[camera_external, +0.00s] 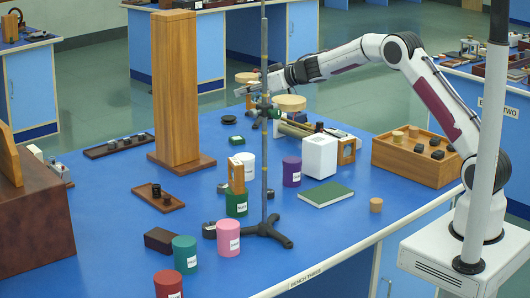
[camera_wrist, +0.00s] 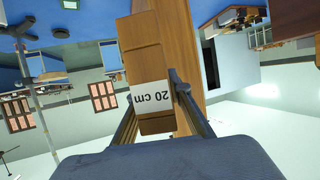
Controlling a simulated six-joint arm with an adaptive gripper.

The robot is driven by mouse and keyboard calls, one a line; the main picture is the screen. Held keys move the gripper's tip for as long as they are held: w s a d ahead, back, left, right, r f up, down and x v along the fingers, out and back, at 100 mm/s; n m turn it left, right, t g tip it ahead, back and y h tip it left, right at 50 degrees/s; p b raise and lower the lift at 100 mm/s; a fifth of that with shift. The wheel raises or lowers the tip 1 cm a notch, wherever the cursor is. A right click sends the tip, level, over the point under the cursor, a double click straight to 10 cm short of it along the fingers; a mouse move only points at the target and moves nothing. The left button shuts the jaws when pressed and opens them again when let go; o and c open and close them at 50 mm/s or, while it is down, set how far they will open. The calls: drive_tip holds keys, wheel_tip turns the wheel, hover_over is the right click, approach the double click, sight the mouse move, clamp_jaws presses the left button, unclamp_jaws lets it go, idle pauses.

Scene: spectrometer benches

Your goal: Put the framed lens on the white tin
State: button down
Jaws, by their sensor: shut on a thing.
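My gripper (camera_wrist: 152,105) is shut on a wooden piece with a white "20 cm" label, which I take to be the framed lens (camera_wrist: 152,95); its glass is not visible. In the external view my gripper (camera_external: 258,88) is high above the bench, beside the metal rod, and the held piece is hard to make out. The white tin (camera_external: 248,161) stands on the blue bench, lower and apart from my gripper. A wooden frame (camera_external: 236,176) stands on the green tin (camera_external: 236,204), in front of the white tin and partly covering it.
A tall wooden pillar (camera_external: 176,85) stands left of my gripper. A metal rod stand (camera_external: 264,190) rises near the white tin. A purple tin (camera_external: 291,172), white box (camera_external: 320,156) and green book (camera_external: 326,194) lie to the right. A pink tin (camera_external: 228,238) stands in front.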

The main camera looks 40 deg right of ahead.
drive_tip(key=w+a+f, duration=0.2)
drive_tip(key=a+f, duration=0.2)
drive_tip(key=f, duration=0.1)
idle(1.1)
idle(0.3)
wheel_tip(320, 180, down, 6)
idle(0.6)
drive_tip(key=shift+f, duration=0.25)
drive_tip(key=shift+f+y, duration=0.3)
drive_tip(key=shift+f, duration=1.45)
